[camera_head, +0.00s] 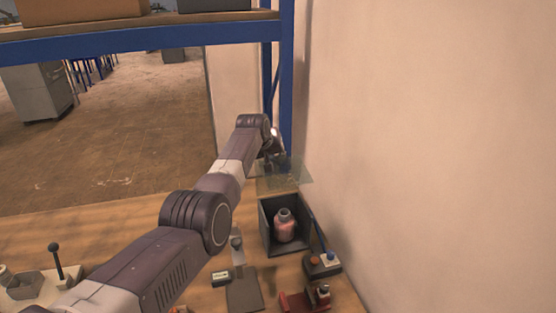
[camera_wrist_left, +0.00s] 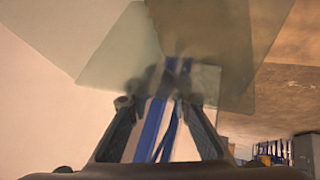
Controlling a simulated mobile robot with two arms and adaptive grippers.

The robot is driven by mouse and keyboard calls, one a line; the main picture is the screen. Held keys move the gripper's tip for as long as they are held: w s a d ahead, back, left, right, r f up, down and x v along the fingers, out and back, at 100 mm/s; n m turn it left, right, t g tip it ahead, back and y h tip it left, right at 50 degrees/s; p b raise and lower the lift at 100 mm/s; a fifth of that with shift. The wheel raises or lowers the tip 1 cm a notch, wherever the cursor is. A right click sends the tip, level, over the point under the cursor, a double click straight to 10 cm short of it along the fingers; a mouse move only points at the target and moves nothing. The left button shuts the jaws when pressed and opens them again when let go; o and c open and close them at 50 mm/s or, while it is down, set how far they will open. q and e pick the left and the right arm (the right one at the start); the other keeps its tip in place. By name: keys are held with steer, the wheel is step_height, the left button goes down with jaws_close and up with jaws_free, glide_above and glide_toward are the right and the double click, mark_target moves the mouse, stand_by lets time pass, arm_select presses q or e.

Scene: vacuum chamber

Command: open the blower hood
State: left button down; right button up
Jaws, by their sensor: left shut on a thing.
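The blower hood (camera_head: 294,177) is a clear, see-through panel at the far end of the bench, above and behind an open dark box. In the left wrist view the clear panel (camera_wrist_left: 112,58) spreads beyond my fingers. My left gripper (camera_head: 278,163) is at the panel, mostly hidden behind its own wrist. In the left wrist view my left gripper (camera_wrist_left: 160,101) is shut on the panel, though the contact is blurred. The dark box (camera_head: 265,224) stands open toward me, with a pinkish bottle (camera_head: 285,228) upright inside. My right gripper is not in view.
A wall (camera_head: 440,150) closes off the right side. A blue rack post (camera_head: 286,80) stands behind the hood. A small device with a blue lever (camera_head: 322,262) and a red part (camera_head: 292,301) sit nearer on the wooden bench (camera_head: 110,225).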

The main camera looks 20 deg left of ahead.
arm_select(q)
steer(key=shift+w+a+r, duration=0.15)
steer(key=shift+a+r, duration=0.25)
steer(key=shift+r, duration=0.05)
steer(key=c, duration=2.1)
jaws_free()
steer(key=o, duration=0.4)
steer(key=shift+s+a, duration=0.2)
steer(key=shift+s, duration=0.15)
steer(key=shift+c, duration=0.2)
steer(key=shift+w+d+f, duration=0.1)
steer(key=shift+d+f, duration=0.1)
steer(key=shift+d, duration=0.15)
steer(key=shift+a+v, duration=0.2)
steer(key=shift+v, duration=5.95)
steer(key=shift+f, duration=0.1)
